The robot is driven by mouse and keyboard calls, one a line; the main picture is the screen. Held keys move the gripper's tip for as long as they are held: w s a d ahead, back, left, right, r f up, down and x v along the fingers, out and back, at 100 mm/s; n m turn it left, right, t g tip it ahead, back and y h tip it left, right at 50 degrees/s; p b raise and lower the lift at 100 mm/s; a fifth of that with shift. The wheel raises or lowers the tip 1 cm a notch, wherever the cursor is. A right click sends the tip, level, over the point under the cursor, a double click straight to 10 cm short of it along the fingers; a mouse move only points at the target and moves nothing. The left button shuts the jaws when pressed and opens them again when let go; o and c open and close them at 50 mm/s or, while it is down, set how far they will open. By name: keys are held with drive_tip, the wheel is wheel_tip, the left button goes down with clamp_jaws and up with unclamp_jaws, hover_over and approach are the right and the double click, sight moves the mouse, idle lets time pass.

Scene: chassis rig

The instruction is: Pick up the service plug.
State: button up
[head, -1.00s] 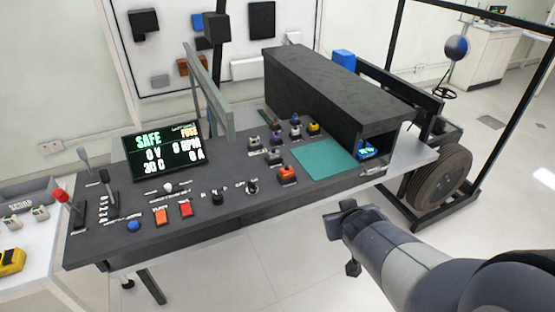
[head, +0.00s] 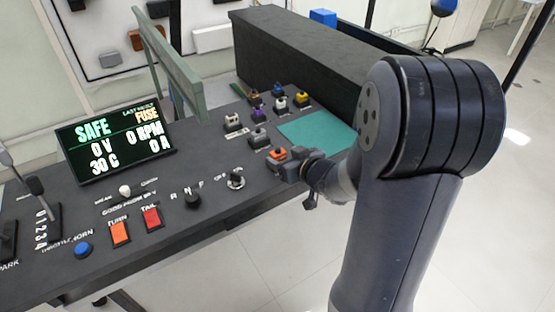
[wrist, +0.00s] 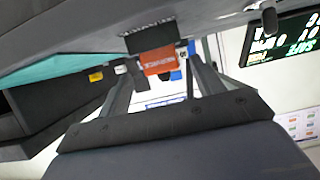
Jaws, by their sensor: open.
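The service plug is an orange block on a dark base (head: 277,154), standing on the dark console beside the green mat's near left corner. In the wrist view the orange block with lettering (wrist: 158,61) shows upside down, between the ends of the two fingers. My gripper (head: 290,168) is at the console's front edge, right by the plug, and partly covers it in the head view. In the wrist view my gripper (wrist: 162,72) has its fingers apart, one on each side of the plug. I cannot tell whether either finger touches it.
Several coloured plugs stand behind, including a yellow one (head: 302,98) and a purple one (head: 259,138). The green mat (head: 318,133) lies right of them, before a long dark housing (head: 300,55). A rotary knob (head: 236,180) is to the left. A screen (head: 115,140) stands farther left.

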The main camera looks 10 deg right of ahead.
sight(280, 154)
drive_tip(key=shift+b+x, duration=0.35)
drive_tip(key=shift+x, duration=2.35)
drive_tip(key=shift+r, duration=0.15)
drive_tip(key=shift+c, duration=0.4)
drive_tip(key=c, duration=1)
